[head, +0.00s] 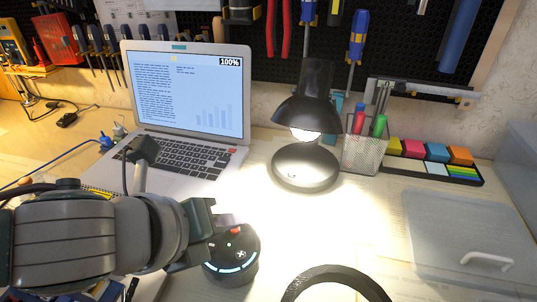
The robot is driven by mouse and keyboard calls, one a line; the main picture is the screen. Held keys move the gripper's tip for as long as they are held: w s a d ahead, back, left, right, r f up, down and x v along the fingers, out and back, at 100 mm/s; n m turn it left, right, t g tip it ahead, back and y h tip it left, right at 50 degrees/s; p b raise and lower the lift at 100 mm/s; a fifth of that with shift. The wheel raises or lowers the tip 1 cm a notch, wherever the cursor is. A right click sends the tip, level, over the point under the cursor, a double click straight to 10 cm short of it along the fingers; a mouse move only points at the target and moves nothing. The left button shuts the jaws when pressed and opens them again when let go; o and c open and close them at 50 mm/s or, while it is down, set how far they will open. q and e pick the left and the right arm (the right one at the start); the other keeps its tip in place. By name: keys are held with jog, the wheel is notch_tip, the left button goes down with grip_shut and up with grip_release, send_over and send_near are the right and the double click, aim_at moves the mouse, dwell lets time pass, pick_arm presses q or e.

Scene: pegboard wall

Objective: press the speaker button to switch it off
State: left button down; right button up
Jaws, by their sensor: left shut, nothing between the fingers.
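The speaker (231,262) is a dark round puck with a glowing light-blue arc along its front edge. It stands on the desk in front of the laptop. Its top has a red mark near the back and a pale symbol near the middle. My left gripper (229,231) comes in from the left, shut and empty, with its tip over the back left part of the speaker's top. I cannot tell whether the tip touches it. The gripper hides the speaker's left side. My right gripper is not in view.
A laptop (187,95) stands open behind my left arm. A lit black lamp (307,168), a mesh pen cup (363,154) and a sticky-note tray (430,168) stand behind. A translucent box lid (455,235) lies right. A black ring (335,275) lies in front. Desk between is clear.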

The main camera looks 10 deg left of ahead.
pick_arm(q)
jog(key=shift+f, duration=0.15)
dwell(0.4)
jog(key=shift+r+p, duration=0.65)
jog(key=shift+p, duration=0.15)
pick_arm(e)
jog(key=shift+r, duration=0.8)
pick_arm(q)
notch_tip(320, 180, up, 6)
jog(key=p, duration=0.7)
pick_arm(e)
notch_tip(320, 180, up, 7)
